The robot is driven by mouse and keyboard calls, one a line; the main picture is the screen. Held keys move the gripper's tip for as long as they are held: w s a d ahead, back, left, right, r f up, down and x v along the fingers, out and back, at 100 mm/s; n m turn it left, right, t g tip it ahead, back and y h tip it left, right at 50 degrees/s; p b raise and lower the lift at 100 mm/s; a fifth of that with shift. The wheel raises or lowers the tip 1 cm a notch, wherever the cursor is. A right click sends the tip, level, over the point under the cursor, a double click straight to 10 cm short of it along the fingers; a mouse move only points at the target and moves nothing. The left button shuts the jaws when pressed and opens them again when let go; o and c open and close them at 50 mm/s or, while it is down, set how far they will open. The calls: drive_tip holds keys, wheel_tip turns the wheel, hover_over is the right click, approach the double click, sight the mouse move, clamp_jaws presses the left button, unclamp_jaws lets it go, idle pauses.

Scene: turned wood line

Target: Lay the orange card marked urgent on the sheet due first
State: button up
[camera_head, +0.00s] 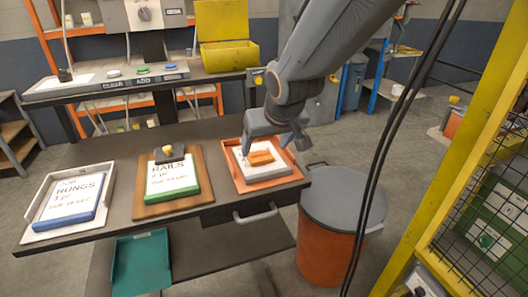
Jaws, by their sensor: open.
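Three sheets lie on the dark table. The RUNGS sheet (72,200) is on a blue pad in a white tray at left; its due line looks like December. The RAILS sheet (171,178) is on a green pad on a brown board, with a black object (168,153) at its top; its due line is too small to read surely. At right, an orange tray (296,176) holds a pale pad (266,174) with an orange item (262,157), seemingly the card, on top. No marking is readable on it. My gripper (274,147) is open, close above this item; contact cannot be told.
A grey-lidded orange bin (339,213) stands right of the table. A teal tray (141,263) sits on the lower shelf. Behind is a bench with coloured buttons and a yellow box (226,55). A yellow-framed mesh guard (470,125) stands at right.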

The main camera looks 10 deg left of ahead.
drive_tip(key=v, duration=0.7)
drive_tip(key=shift+b, duration=0.45)
drive_tip(key=s+d+f+m+g+h, duration=0.1)
drive_tip(key=s+d+f+m, duration=0.1)
drive_tip(key=d+f, duration=0.3)
drive_tip(key=s+d+f+m+g+h, duration=0.1)
drive_tip(key=s+d+f, duration=0.4)
drive_tip(key=d, duration=0.9)
drive_tip(key=s+d+f+m+g+h, duration=0.1)
drive_tip(key=d+f, duration=0.4)
drive_tip(key=d, duration=0.5)
drive_tip(key=s+m+g, duration=0.1)
drive_tip(key=s+m, duration=0.1)
drive_tip(key=shift+s+d, duration=0.15)
drive_tip(key=shift+s, duration=0.2)
drive_tip(key=shift+f, duration=0.15)
drive_tip(key=shift+c, duration=0.2)
